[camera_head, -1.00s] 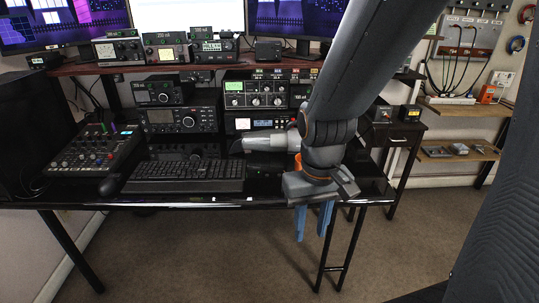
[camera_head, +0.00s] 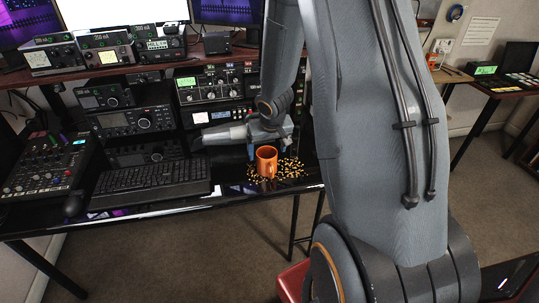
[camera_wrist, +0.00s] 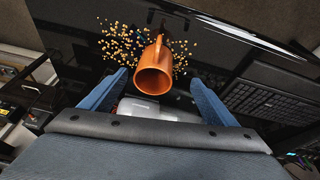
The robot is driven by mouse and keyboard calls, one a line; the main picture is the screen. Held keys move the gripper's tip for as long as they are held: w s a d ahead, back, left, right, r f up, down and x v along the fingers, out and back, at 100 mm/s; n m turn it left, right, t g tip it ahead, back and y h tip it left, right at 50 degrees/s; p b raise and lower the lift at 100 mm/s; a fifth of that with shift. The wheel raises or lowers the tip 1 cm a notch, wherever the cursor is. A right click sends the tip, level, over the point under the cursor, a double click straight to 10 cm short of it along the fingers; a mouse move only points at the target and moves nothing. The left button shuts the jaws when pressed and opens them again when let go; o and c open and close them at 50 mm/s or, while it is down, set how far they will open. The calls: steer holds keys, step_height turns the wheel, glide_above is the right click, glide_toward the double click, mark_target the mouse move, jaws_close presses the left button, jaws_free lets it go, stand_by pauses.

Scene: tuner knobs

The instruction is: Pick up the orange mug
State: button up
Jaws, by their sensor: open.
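The orange mug (camera_head: 266,161) stands upright on the black desk (camera_head: 228,186), near its front right part, with its handle toward the desk's front edge. In the wrist view the mug (camera_wrist: 154,68) shows its open mouth, with the handle pointing up in the picture. My gripper (camera_head: 268,150) is just behind the mug in the head view, its blue fingers partly hidden by the mug and the arm. In the wrist view my gripper (camera_wrist: 158,84) is open, with one blue finger on each side of the mug. A gap shows on both sides; I see no contact.
Small yellow-brown bits (camera_head: 290,168) lie scattered around the mug. A black keyboard (camera_head: 150,182) lies to the left, and a mixer (camera_head: 47,163) beyond it. Radio gear (camera_head: 212,87) stands behind.

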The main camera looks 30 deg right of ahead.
steer(key=shift+w+d+f+p, duration=0.3)
steer(key=shift+w+d+p, duration=0.25)
steer(key=shift+d, duration=0.2)
steer(key=shift+t, duration=0.3)
steer(key=b+x, duration=0.4)
steer(key=x, duration=0.4)
steer(key=shift+f, duration=0.15)
steer(key=c, duration=1.3)
steer(key=shift+c, duration=0.3)
step_height(320, 180, up, 10)
steer(key=p, duration=1)
steer(key=shift+a, duration=0.15)
